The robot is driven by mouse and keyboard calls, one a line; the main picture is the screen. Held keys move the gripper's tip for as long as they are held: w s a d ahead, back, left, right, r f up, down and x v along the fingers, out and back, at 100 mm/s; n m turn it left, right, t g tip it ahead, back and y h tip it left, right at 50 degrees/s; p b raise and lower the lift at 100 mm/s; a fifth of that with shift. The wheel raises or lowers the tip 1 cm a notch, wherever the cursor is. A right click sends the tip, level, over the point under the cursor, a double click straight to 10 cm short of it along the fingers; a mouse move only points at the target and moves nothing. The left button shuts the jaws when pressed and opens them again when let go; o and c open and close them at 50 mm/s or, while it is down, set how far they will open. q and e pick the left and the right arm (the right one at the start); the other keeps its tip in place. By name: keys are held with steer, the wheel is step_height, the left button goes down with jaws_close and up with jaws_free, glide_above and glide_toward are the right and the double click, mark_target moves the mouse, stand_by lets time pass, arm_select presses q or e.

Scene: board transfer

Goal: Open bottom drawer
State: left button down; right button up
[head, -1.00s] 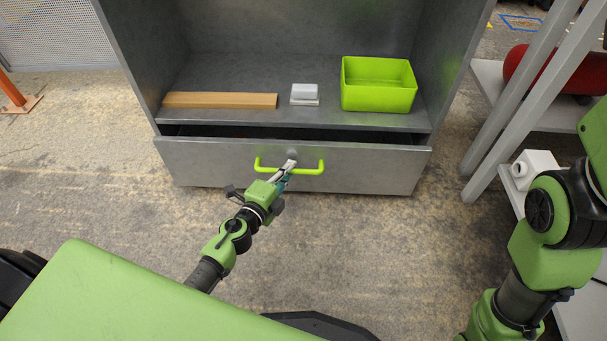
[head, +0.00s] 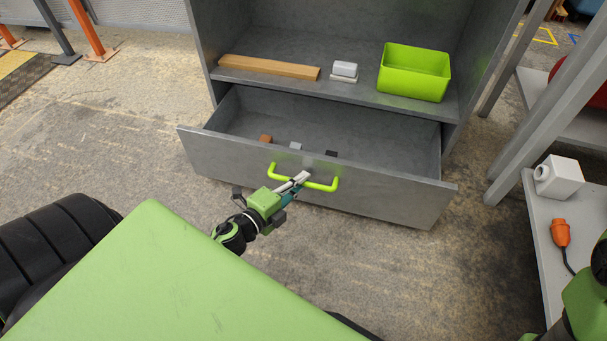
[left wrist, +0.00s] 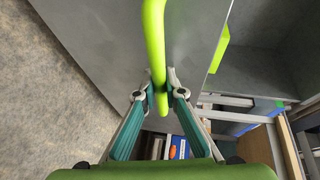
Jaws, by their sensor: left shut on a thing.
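The bottom drawer (head: 230,157) of the grey cabinet is pulled well out, and its inside shows. Its green bar handle (head: 322,186) is on the front panel. My left gripper (head: 300,179) is shut on this handle near its middle. In the left wrist view the fingers (left wrist: 160,92) sit on both sides of the handle (left wrist: 154,40). A small orange-brown block (head: 265,139), a light grey block (head: 296,146) and a dark block (head: 331,153) lie in the drawer. The right gripper is out of view; only part of my right arm shows at the lower right.
A grey rack (head: 540,235) at the right holds a white box (head: 560,177) and an orange connector (head: 560,233). Floor is clear left of the drawer.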

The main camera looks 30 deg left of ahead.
arm_select(q)
steer(key=shift+s, duration=0.1)
steer(key=c, duration=2.1)
jaws_free()
steer(key=v, duration=1.2)
steer(key=shift+d+f, duration=0.1)
